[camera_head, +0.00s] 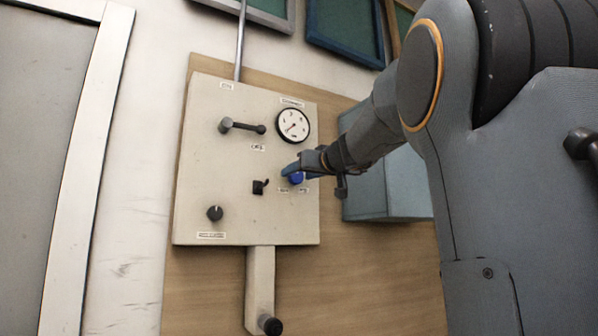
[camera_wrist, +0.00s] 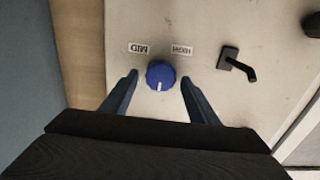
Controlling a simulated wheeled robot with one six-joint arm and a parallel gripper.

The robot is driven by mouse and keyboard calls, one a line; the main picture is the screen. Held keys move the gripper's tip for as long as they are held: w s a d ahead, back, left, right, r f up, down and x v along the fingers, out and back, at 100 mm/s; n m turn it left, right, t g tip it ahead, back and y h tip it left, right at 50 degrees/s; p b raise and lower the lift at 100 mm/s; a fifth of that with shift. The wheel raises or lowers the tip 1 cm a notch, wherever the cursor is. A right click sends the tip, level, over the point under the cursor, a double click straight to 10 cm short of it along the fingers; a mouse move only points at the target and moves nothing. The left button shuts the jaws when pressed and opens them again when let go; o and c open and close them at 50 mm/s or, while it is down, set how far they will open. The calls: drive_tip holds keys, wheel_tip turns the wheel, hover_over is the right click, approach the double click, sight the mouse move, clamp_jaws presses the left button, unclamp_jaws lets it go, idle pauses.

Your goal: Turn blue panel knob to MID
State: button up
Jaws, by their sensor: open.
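The blue knob (camera_head: 297,177) is on the right side of the pale control panel (camera_head: 200,150), partly covered by my gripper (camera_head: 291,171). In the wrist view the blue knob (camera_wrist: 161,70) sits between the two fingertips of my open gripper (camera_wrist: 158,79). A small gap shows on each side of the knob. Its white mark is at the lower edge in that view, toward my gripper's body and away from the labels. The MID label (camera_wrist: 138,48) and the HIGH label (camera_wrist: 181,49) appear upside down above the knob, MID left and HIGH right.
A dial gauge (camera_head: 293,126) is above the knob. A black toggle switch (camera_head: 260,187) is to its left, also in the wrist view (camera_wrist: 237,63). A lever handle (camera_head: 242,126) and a black knob (camera_head: 215,213) are further left. A blue-grey box (camera_head: 390,190) stands right of the panel.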

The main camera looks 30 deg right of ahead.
drive_tip(key=c, duration=1)
